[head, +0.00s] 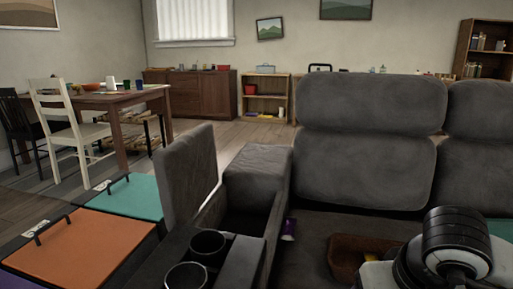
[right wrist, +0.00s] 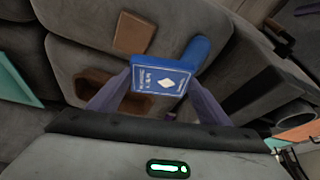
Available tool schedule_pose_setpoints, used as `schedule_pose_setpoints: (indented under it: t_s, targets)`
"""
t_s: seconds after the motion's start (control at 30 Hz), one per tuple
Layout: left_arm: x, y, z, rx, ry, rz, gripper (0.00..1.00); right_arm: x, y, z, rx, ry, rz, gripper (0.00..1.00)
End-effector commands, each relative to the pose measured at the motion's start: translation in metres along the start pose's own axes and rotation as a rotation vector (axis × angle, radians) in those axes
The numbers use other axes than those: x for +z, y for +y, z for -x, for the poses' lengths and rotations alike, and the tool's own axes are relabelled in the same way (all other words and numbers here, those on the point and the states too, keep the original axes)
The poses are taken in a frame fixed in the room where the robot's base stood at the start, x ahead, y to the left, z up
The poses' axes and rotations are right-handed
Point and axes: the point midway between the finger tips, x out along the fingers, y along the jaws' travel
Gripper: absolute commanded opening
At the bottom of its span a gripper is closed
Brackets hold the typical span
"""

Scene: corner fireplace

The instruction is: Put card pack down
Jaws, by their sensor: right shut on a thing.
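The card pack (right wrist: 160,79) is a flat blue box with a white diamond and white lettering. My right gripper (right wrist: 158,88) is shut on it, with one finger at each side, and holds it over the grey sofa (head: 365,155). The pack does not show in the head view, where only my right arm appears at the bottom right. My left gripper is in neither view.
A brown tray (head: 345,262) lies on the sofa seat, and a purple item (head: 289,229) lies beside the armrest. The armrest console (head: 258,170) stands open, with two cup holders. In the wrist view, a blue cylinder (right wrist: 198,50) and a brown square (right wrist: 133,33) lie beyond the pack.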

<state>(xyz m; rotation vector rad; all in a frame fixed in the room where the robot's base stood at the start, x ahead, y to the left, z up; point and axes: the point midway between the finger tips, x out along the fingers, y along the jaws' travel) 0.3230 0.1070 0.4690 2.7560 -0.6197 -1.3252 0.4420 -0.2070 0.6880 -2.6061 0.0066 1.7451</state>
Motion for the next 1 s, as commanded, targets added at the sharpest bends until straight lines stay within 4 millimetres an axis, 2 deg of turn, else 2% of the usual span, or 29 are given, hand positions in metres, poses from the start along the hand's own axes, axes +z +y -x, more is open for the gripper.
schedule_pose_setpoints:
  t_s: [0.07,0.37,0.8,1.0]
  targets:
    - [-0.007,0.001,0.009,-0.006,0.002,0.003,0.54,-0.002,-0.002,0.017,0.0,0.003,0.006,0.44]
    - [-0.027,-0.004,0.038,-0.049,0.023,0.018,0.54,-0.024,-0.002,0.068,-0.001,0.002,0.005,0.44]
    - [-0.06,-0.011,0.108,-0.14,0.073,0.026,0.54,-0.07,-0.002,0.18,-0.001,0.002,0.005,0.44]
    - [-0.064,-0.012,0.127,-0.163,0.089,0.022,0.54,-0.082,-0.002,0.208,-0.001,0.001,0.005,0.44]
